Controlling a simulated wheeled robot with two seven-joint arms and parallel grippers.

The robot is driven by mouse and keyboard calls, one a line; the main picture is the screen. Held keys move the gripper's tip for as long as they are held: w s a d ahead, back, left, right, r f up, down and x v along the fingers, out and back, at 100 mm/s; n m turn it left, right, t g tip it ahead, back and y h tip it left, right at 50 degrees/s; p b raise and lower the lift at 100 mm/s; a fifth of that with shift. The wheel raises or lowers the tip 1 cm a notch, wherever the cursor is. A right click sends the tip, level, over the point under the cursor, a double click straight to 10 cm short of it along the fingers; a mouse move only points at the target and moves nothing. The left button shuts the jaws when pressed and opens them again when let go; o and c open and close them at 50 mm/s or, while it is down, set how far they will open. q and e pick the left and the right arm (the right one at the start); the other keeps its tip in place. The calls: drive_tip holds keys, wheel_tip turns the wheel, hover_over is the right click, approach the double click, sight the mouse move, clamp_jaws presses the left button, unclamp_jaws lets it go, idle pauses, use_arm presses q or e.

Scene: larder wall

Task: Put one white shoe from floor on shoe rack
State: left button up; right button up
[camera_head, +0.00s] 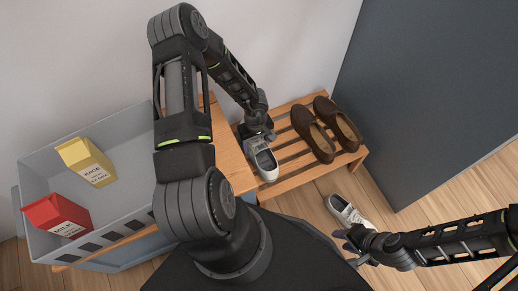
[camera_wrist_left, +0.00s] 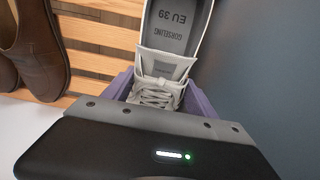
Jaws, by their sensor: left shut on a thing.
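A white shoe (camera_head: 265,163) is upright at the left end of the wooden shoe rack (camera_head: 290,180), its toe end toward the wall. My left gripper (camera_head: 257,135) is shut on its laced front. The left wrist view shows the shoe (camera_wrist_left: 172,60) between the purple fingers, with slats beside it; I cannot tell whether its sole touches them. A second white shoe (camera_head: 348,212) lies on the floor in front of the rack. My right gripper (camera_head: 346,246) is close to that shoe, and its fingers look apart and empty.
Two brown shoes (camera_head: 313,134) (camera_head: 338,123) stand on the rack, right of the held shoe. A grey crate (camera_head: 35,165) at left holds a yellow carton (camera_head: 88,160) and a red carton (camera_head: 57,214). A dark grey panel (camera_head: 430,90) stands at right.

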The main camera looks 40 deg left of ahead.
use_arm(q)
drive_tip(key=shift+f+b, duration=0.9)
drive_tip(key=shift+f, duration=1)
drive_tip(key=o, duration=1.8)
drive_tip(key=shift+c, duration=0.2)
